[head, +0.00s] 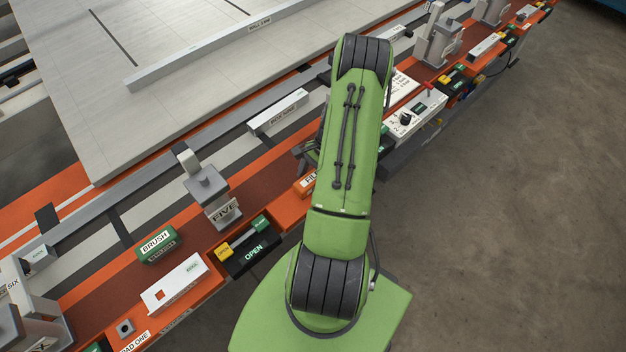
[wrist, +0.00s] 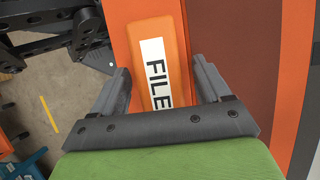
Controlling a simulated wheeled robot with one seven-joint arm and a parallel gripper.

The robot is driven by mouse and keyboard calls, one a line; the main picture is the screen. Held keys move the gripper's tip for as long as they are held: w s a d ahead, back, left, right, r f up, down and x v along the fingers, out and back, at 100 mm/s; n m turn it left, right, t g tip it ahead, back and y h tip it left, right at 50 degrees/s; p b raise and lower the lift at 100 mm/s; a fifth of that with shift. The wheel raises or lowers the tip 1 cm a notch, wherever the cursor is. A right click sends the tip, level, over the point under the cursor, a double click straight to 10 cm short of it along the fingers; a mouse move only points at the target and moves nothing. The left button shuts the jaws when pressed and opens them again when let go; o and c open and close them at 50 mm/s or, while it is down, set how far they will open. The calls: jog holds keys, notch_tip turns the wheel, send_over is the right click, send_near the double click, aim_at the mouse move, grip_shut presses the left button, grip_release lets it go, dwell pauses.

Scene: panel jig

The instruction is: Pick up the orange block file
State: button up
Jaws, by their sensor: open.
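The orange block file (wrist: 173,40) shows in the wrist view, with a white label reading FILE. It lies on an orange strip of the jig. My gripper (wrist: 162,88) is open, with one dark finger on each side of the file's near part. I cannot tell whether the fingers touch it or how far above the strip they are. In the head view only the labelled left end of the file (head: 306,184) shows. My green arm hides the rest of it and most of the gripper.
A green BRUSH block (head: 157,246), a white box (head: 176,284) and a black OPEN unit (head: 246,250) sit left of my arm. A grey FIVE clamp (head: 207,186) stands behind them. A white control box (head: 414,118) is to the right. The floor (head: 520,200) at right is clear.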

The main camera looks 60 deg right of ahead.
aim_at(313, 176)
jog(key=shift+f, duration=0.1)
jog(key=c, duration=1.3)
notch_tip(313, 176, up, 11)
jog(key=shift+f+p, duration=0.15)
jog(key=shift+p, duration=0.55)
